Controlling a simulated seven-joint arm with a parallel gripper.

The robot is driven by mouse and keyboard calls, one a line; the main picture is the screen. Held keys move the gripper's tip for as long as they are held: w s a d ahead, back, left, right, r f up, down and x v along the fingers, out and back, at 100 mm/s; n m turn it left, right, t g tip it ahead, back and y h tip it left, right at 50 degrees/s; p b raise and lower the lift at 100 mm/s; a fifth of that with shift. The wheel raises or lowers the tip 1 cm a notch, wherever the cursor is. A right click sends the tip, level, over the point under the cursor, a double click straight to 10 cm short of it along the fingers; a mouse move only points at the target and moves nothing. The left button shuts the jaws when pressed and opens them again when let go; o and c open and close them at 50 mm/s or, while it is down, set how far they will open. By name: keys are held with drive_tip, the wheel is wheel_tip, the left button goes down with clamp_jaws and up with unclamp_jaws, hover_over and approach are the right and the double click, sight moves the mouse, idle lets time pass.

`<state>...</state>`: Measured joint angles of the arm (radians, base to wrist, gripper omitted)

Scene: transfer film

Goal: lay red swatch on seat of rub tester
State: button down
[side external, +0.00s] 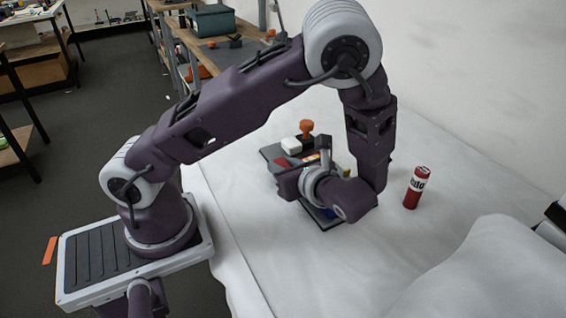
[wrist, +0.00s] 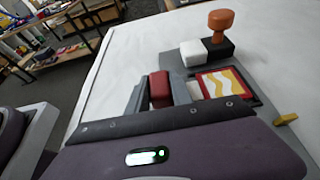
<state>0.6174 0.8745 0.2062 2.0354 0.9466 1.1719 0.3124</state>
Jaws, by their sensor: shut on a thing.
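My gripper (wrist: 161,88) is shut on a small red block-like piece, which I take as the red swatch (wrist: 160,90). The piece sits between two grey fingers in the wrist view. A bit of red (side external: 282,162) also shows beside my gripper in the side view. The rub tester appears to be the dark grey plate (wrist: 252,72) carrying a white block (wrist: 193,52), a black block with an orange knob (wrist: 221,20), and a red-framed panel with yellow and white waves (wrist: 224,83). My wrist hides its near part. I cannot tell whether the held piece touches the plate.
A red can with a white label (side external: 417,188) stands upright on the white-covered table, right of my arm. The white cloth (side external: 480,265) bulges at front right. A wall rises behind.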

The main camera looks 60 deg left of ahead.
drive_tip(key=shift+f, duration=0.3)
idle(0.4)
drive_tip(key=c, duration=1.1)
unclamp_jaws()
drive_tip(key=shift+o, duration=0.2)
drive_tip(key=v, duration=0.7)
drive_tip(key=s+d+r+n+t+h, duration=0.3)
drive_tip(key=s+r+n+t+h, duration=0.2)
drive_tip(key=s+r+n+h, duration=0.7)
wheel_tip(320, 180, up, 3)
drive_tip(key=n+h, duration=0.1)
drive_tip(key=n, duration=0.5)
drive_tip(key=shift+s+d+t, duration=0.2)
drive_tip(key=shift+s+t, duration=0.1)
drive_tip(key=shift+s, duration=0.1)
